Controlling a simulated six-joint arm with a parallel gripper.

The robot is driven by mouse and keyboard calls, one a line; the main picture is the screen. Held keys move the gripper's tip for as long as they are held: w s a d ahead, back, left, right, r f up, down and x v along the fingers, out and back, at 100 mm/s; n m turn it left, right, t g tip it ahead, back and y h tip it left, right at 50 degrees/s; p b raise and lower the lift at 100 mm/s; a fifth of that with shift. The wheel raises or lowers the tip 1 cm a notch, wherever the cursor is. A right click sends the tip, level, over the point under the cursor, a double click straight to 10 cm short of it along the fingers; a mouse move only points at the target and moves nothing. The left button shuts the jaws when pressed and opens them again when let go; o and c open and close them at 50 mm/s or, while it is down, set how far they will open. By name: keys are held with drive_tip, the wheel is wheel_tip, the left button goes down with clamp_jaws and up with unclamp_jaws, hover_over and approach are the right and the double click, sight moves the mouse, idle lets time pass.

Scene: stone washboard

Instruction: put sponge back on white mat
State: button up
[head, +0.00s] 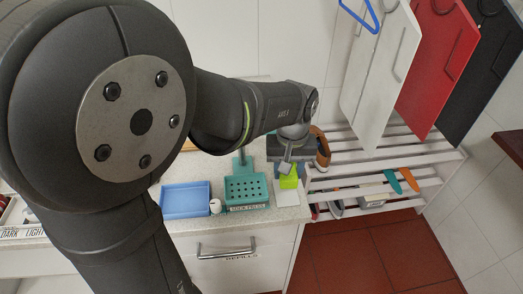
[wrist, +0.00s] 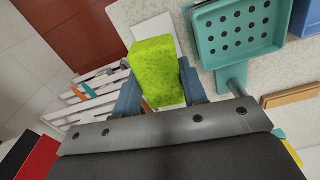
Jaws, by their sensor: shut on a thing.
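The lime-green sponge (wrist: 157,68) is held between the two blue fingers of my gripper (wrist: 160,82) in the wrist view. In the head view, the sponge (head: 289,182) shows below my gripper (head: 287,166), near the counter's right end. The white mat (head: 287,199) lies flat on the counter just in front of the sponge. In the wrist view, the mat (wrist: 150,27) shows beyond the sponge and is partly hidden by it. I cannot tell whether the sponge touches the mat.
A teal perforated tray (head: 246,188) lies just left of the mat, with a blue tray (head: 186,199) and a small white object (head: 215,206) farther left. The counter ends just right of the mat, beside a white slatted rack (head: 372,168). Hanging boards (head: 380,80) are above the rack.

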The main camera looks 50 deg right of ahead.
sight(286, 192)
drive_tip(key=shift+w+d+f+n, duration=0.15)
drive_tip(key=shift+d+f+n, duration=0.1)
drive_tip(key=shift+f+n, duration=0.3)
drive_tip(key=shift+f, duration=2.75)
drive_tip(key=o, duration=1.1)
wheel_tip(286, 192, up, 17)
drive_tip(key=shift+r, duration=0.2)
